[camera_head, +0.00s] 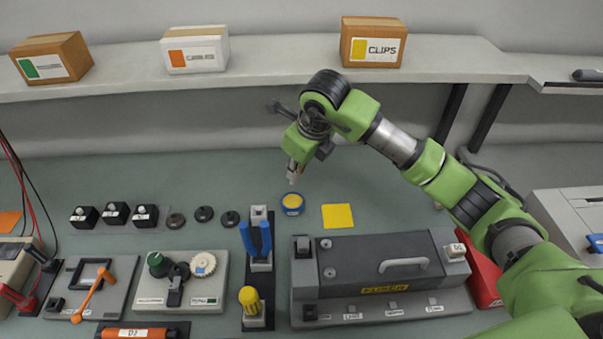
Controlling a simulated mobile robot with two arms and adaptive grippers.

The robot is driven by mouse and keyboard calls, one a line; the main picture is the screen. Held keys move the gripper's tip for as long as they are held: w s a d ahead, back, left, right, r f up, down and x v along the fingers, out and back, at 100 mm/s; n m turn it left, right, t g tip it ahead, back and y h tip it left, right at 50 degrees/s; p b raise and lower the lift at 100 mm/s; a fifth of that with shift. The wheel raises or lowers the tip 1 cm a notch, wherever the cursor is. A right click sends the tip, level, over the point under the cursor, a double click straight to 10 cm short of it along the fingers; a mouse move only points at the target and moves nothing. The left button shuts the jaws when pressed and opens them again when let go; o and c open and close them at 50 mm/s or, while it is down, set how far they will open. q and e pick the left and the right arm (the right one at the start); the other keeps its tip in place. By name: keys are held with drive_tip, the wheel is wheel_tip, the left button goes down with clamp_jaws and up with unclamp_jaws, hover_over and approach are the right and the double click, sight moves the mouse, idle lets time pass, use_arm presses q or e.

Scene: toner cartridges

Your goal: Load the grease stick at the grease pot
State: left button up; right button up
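The grease pot (292,204) is a small round blue pot with yellow grease, standing on the green bench left of a yellow square. My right gripper (295,166) hangs just above and behind it, pointing down. A narrow pale piece, which looks like the grease stick (293,179), sticks out below the fingers. Its tip is close over the pot's far rim, and it appears to be apart from the grease. The fingers look closed around it, but they are small and partly hidden by the wrist. My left gripper is not in view.
The yellow square (338,216) lies right of the pot. A grey fuser unit (380,265) stands in front. Blue-handled pliers (257,242) and a yellow-handled tool (251,299) stand in holders at front left. Dark discs (204,214) lie left. Boxes (373,43) sit on the back shelf.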

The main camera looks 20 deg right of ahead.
drive_tip(key=shift+f+b, duration=0.3)
drive_tip(key=shift+f, duration=0.4)
wheel_tip(320, 180, down, 4)
drive_tip(key=shift+r+b, duration=0.25)
drive_tip(key=shift+b, duration=0.6)
drive_tip(key=shift+f, duration=0.4)
use_arm(q)
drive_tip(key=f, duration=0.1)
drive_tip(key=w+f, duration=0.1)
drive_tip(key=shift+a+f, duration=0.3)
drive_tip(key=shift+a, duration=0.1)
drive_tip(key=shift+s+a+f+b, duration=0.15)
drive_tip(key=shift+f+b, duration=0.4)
drive_tip(key=shift+b, duration=0.1)
use_arm(e)
drive_tip(key=shift+f, duration=0.6)
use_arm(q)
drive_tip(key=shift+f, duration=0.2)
use_arm(e)
drive_tip(key=shift+s+f, duration=0.15)
